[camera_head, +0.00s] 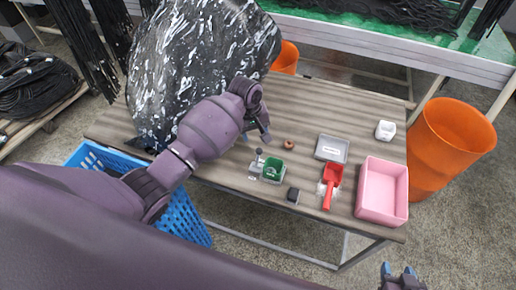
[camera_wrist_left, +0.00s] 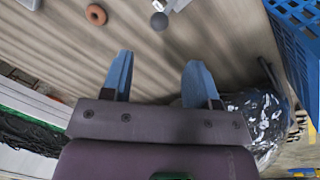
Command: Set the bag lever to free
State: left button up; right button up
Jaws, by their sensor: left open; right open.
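The lever (camera_head: 258,157), a grey stem with a round ball knob, stands at the left edge of a small fixture with a green tray (camera_head: 272,171) on the table. Its grey ball (camera_wrist_left: 159,21) also shows near the top of the left wrist view. My left gripper (camera_head: 257,137) is open and empty above the table, just behind the lever in the head view; its blue fingers (camera_wrist_left: 157,62) are spread, apart from the ball. A large black-and-white speckled bag (camera_head: 195,60) stands at the table's left. My right gripper (camera_head: 399,272) is open and empty at the bottom right, off the table.
A brown ring (camera_head: 289,144), a dark small block (camera_head: 292,195), a grey tray (camera_head: 332,149), a red scoop (camera_head: 331,182), a pink bin (camera_head: 382,190) and a white container (camera_head: 385,130) are on the table. A blue basket (camera_head: 190,220) and orange bucket (camera_head: 450,145) stand beside it.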

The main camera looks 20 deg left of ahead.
aim_at(259, 149)
pick_arm(q)
jog(key=f, duration=0.6)
jog(key=d+f, duration=0.1)
jog(key=f, duration=0.2)
jog(key=shift+w+d+f, duration=0.1)
jog(key=shift+w+f, duration=0.25)
jog(key=shift+f, duration=0.05)
grip_shut()
